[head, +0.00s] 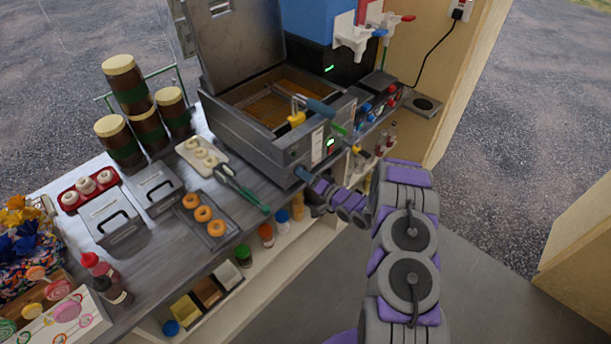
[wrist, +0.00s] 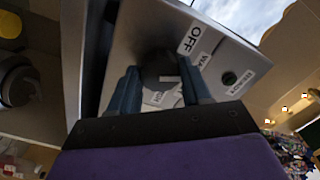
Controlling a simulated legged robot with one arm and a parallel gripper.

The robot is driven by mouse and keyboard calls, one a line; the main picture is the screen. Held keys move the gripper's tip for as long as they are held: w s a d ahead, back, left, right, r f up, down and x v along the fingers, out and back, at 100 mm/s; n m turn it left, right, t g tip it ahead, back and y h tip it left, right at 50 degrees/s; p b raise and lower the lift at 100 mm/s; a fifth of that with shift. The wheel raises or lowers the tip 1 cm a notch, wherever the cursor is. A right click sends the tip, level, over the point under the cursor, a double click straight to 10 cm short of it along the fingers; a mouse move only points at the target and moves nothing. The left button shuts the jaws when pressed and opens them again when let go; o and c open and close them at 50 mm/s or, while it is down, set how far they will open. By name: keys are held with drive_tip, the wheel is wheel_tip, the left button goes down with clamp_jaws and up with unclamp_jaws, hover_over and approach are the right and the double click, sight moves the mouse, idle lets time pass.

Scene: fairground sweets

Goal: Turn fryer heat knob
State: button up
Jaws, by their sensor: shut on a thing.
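The fryer (head: 240,110) stands on the counter in the head view, its lid raised and a basket with a blue handle resting in its oil well. Its front panel (wrist: 215,38) fills the upper middle of the wrist view. The dark round heat knob (wrist: 160,70) sits on that panel, with a light pointer mark and an "OFF" label at its upper right. My gripper (wrist: 158,88) is shut on the knob, one blue finger on each side. In the head view my gripper (head: 303,174) is at the fryer's front, and the knob is hidden there.
Tongs (head: 240,188) and a tray of ringed doughnuts (head: 222,230) lie on the counter left of my gripper. A slush machine (head: 345,60) stands behind the fryer. Shelves with bottles (head: 266,236) sit below the counter. The floor in front is clear.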

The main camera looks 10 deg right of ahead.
drive_tip(key=o, duration=1.1)
drive_tip(key=shift+w+d, duration=0.1)
drive_tip(key=shift+d, duration=0.05)
drive_tip(key=shift+c, duration=0.2)
drive_tip(key=p+v, duration=0.1)
drive_tip(key=v, duration=1.6)
drive_tip(key=shift+d, duration=0.2)
